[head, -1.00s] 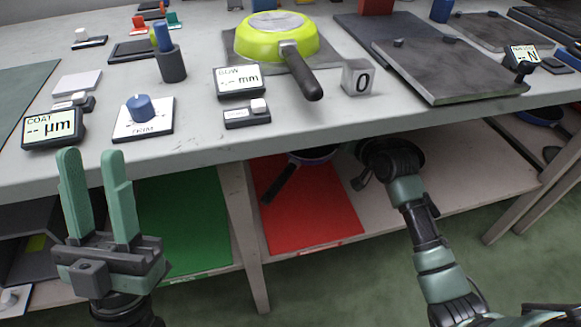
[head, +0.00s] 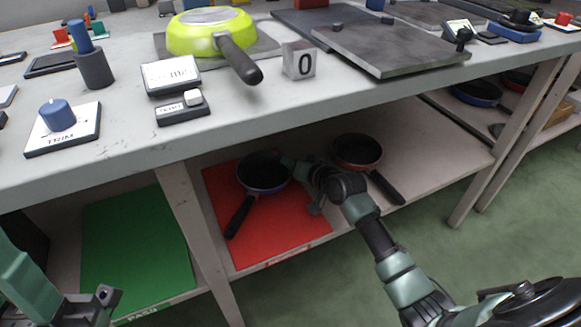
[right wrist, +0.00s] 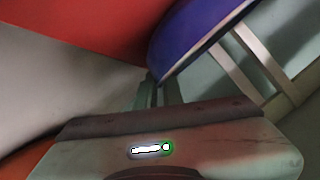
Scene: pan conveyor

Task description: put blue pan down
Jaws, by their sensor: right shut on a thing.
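The blue pan (head: 252,188), dark inside with a blue outer wall, is at the red mat (head: 285,238) on the lower shelf. Its black handle points down-left over the mat. My right gripper (head: 289,164) is shut on the pan's rim at its right side. In the right wrist view, the pan's blue wall (right wrist: 190,32) is at the tips of my right gripper (right wrist: 158,90), with red mat beside it. I cannot tell whether the pan touches the mat.
A brown-rimmed pan (head: 358,150) sits on the shelf right of my right gripper.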

